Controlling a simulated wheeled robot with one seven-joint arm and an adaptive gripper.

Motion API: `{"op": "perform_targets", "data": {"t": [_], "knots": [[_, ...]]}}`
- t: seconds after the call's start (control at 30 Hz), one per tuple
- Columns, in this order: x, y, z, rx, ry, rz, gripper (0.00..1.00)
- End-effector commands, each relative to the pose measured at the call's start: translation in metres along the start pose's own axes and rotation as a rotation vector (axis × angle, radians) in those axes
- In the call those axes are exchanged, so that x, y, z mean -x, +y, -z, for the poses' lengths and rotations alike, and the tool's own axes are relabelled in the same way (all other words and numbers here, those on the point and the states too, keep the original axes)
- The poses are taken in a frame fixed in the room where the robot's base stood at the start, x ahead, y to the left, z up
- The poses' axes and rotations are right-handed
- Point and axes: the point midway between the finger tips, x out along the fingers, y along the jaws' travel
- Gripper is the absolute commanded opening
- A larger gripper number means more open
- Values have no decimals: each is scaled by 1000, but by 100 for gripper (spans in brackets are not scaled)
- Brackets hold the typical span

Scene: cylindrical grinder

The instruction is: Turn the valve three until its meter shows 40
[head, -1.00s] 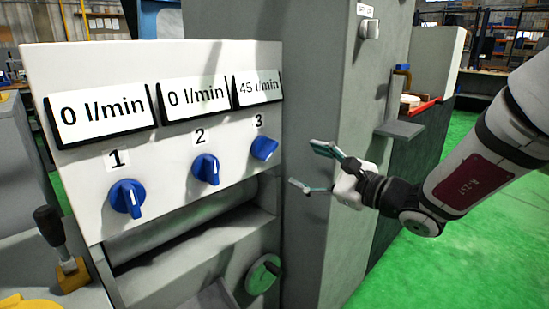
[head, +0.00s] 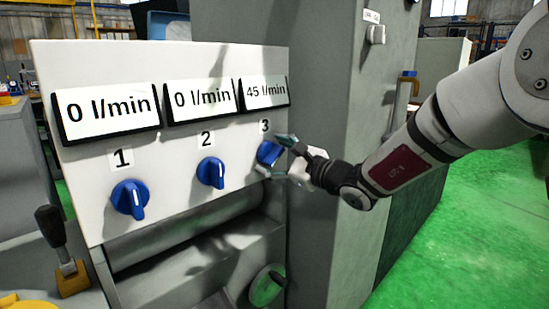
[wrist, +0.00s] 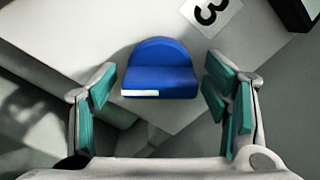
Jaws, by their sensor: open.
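Valve three is a blue knob (head: 268,153) under the label 3 at the right of the white panel (head: 220,60). Its meter (head: 265,92) reads 45 l/min. The knob stands turned, unlike the upright knobs of valves 1 and 2. My gripper (head: 281,157) is open at valve three, its fingers on either side of the knob in the head view. In the wrist view the blue knob (wrist: 160,72) lies ahead, between and slightly beyond the two teal fingers (wrist: 160,105), with gaps on both sides. A white mark shows at the knob's lower left. Nothing is held.
Valve one (head: 130,199) and valve two (head: 211,172) are blue knobs to the left, with meters (head: 107,110) and (head: 200,101) reading 0 l/min. A grey machine column (head: 330,130) stands right of the panel. A round handwheel (head: 267,286) is below. Green floor is at right.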

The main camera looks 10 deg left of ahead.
Motion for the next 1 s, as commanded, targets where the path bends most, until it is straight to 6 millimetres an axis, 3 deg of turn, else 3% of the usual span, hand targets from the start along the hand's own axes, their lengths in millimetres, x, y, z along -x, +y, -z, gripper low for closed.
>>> {"op": "perform_targets", "data": {"t": [0.13,0.37,0.57,0.83,1.0], "knots": [[0,0,0,0,0,0,70],[0,0,0,0,0,0,23],[0,0,0,-45,1,0,23],[1,-1,-1,-261,1,0,23],[1,0,0,-283,1,0,23]]}}
